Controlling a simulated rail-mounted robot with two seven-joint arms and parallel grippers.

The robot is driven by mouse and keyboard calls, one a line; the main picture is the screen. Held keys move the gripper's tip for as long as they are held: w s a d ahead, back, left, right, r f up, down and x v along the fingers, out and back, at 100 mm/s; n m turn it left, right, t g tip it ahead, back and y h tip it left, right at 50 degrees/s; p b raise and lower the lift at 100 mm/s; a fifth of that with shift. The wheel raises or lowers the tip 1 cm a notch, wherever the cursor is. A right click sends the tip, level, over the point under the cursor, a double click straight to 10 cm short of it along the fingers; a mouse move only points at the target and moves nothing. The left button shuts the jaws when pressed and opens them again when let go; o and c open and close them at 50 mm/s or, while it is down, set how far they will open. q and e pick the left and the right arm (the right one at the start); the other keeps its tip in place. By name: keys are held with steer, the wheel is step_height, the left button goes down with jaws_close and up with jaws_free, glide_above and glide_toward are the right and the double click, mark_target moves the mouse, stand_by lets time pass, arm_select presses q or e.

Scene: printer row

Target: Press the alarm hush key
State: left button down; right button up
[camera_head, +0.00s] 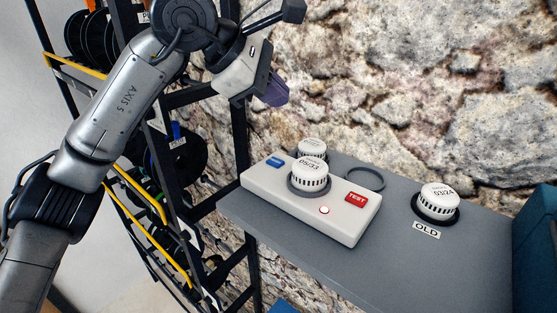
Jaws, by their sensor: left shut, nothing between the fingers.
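A white alarm panel (345,232) lies on the grey shelf. It has a blue key (275,162) at its left end, with a label too small to read, and a red key marked TEST (356,197) at its right. A red light (323,210) glows near its front edge. A white round detector marked 05/33 (310,175) sits in a dark ring at the panel's middle. My left gripper (273,92) is shut and empty, in the air above and behind the blue key, apart from the panel. My right gripper is not in view.
The grey shelf (400,258) has clear room in front. Another white detector (313,147) stands behind the panel, near an empty dark ring (365,178). A detector marked 03/24 (438,200) sits by an OLD label (426,230). A spool rack (180,150) stands left; a rough stone wall is behind.

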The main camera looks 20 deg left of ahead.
arm_select(q)
steer(key=shift+f, duration=0.25)
steer(key=b, duration=0.6)
glide_above(276, 163)
step_height(276, 163, down, 7)
steer(key=shift+a+r, duration=0.1)
steer(key=shift+r, duration=0.05)
steer(key=shift+f+b, duration=0.6)
steer(key=shift+f, duration=0.25)
stand_by(0.8)
stand_by(0.4)
steer(key=shift+f, duration=0.4)
